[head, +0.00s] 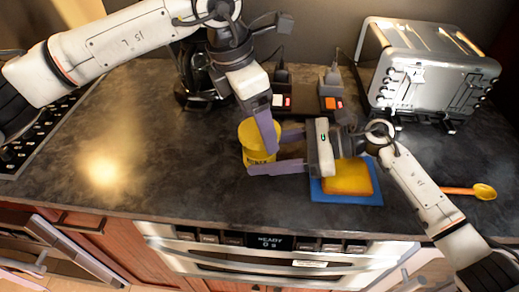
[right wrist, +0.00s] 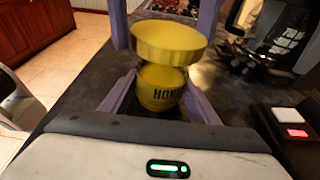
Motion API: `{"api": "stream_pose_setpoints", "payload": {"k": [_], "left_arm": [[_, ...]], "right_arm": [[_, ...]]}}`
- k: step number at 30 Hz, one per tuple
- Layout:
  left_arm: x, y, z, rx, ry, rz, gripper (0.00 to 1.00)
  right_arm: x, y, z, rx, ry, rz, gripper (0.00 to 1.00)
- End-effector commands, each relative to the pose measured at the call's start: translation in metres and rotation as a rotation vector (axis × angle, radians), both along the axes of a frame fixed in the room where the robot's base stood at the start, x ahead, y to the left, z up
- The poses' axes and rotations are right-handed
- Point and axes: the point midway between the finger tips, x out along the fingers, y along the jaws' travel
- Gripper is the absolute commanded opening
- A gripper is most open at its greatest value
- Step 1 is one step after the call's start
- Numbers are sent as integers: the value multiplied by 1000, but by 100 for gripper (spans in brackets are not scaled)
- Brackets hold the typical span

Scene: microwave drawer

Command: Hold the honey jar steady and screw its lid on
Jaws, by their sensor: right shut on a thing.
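The yellow honey jar (head: 258,157) stands upright on the dark counter; part of its lettering shows in the right wrist view (right wrist: 160,90). Its wide yellow lid (right wrist: 168,42) is right above the jar, looking slightly off-centre and tilted; I cannot tell how it sits on the rim. My right gripper (head: 264,153) comes from the right, shut on the jar's body, one finger on each side. My left gripper (head: 266,130) reaches down from above, its purple fingers flanking the lid in the right wrist view; whether they press on it is unclear.
A yellow sponge-like block (head: 347,177) on a blue mat (head: 371,199) lies under my right arm. A dark coffee maker (head: 190,80) is behind. The counter's left part is clear.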

Motion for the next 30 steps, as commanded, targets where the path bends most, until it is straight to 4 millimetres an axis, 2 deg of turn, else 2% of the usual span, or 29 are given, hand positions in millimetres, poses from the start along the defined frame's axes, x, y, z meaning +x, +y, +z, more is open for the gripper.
{"api": "stream_pose_setpoints", "payload": {"k": [5,15,22,23,27,30], "left_arm": [[0,0,0,1,0,79,75],[0,0,0,1,-1,420,75],[0,0,0,0,-1,446,75],[0,0,0,1,0,445,74],[0,0,0,1,0,445,50],[1,1,0,1,0,445,36]], "right_arm": [[0,0,0,1,0,-1,15],[0,0,1,1,0,-1,15],[0,0,1,1,0,-1,15],[0,0,1,1,0,-1,15],[0,0,1,1,0,-1,15],[0,0,1,1,-1,0,15]]}}
